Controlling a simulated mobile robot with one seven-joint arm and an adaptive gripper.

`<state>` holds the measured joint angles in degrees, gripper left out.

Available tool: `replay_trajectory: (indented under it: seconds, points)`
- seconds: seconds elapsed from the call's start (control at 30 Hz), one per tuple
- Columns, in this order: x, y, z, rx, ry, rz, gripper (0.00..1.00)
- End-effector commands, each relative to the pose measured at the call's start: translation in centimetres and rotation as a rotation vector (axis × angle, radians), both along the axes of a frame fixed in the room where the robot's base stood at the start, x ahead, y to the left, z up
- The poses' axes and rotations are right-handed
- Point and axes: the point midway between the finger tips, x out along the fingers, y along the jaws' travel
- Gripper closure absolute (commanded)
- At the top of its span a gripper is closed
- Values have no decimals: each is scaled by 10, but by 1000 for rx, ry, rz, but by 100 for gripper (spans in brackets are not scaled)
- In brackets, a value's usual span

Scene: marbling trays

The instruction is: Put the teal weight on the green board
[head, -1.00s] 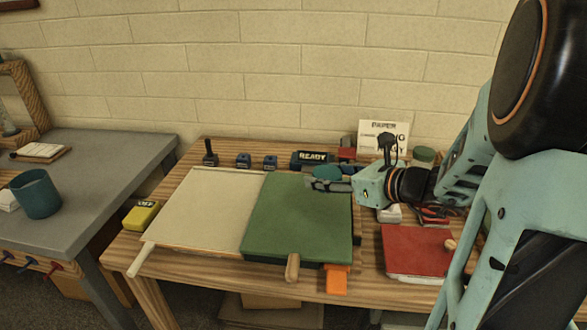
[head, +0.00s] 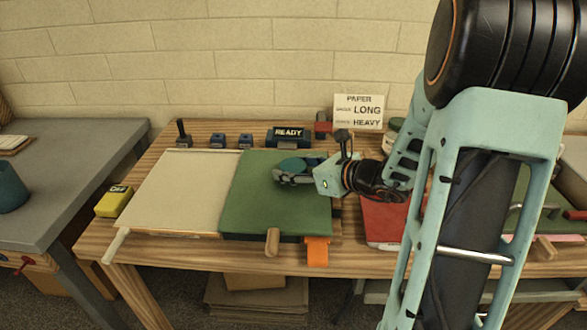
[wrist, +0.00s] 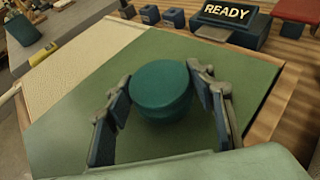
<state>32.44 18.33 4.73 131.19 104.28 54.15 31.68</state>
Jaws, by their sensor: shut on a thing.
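The teal weight (head: 291,164) is a round, flat-topped piece between the fingers of my gripper (head: 298,175). It also shows in the middle of the wrist view (wrist: 160,86), with a blue-padded finger on each side, my gripper (wrist: 162,100) being shut on it. The green board (head: 268,212) lies flat on the wooden table, right of a cream panel. The weight is over the far right part of the board. I cannot tell whether its underside touches the surface.
The cream panel (head: 178,190) adjoins the board's left side. A READY block (head: 289,137) and small blue blocks stand behind. A red board (head: 383,222) lies to the right, partly behind my arm. A yellow block (head: 113,201) sits at the left. The board's near half is clear.

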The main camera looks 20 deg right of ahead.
Motion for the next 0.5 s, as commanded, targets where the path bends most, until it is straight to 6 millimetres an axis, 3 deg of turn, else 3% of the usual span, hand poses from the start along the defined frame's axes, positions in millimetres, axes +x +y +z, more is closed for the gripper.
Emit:
replay_trajectory:
  seconds: [0.17,0.2,0.33,0.5]
  points:
    - [1,0,-2,1,-4,1,100]
    - [0,0,-3,0,0,0,46]
    - [0,0,-3,0,0,0,33]
    - [0,0,-3,0,0,0,33]
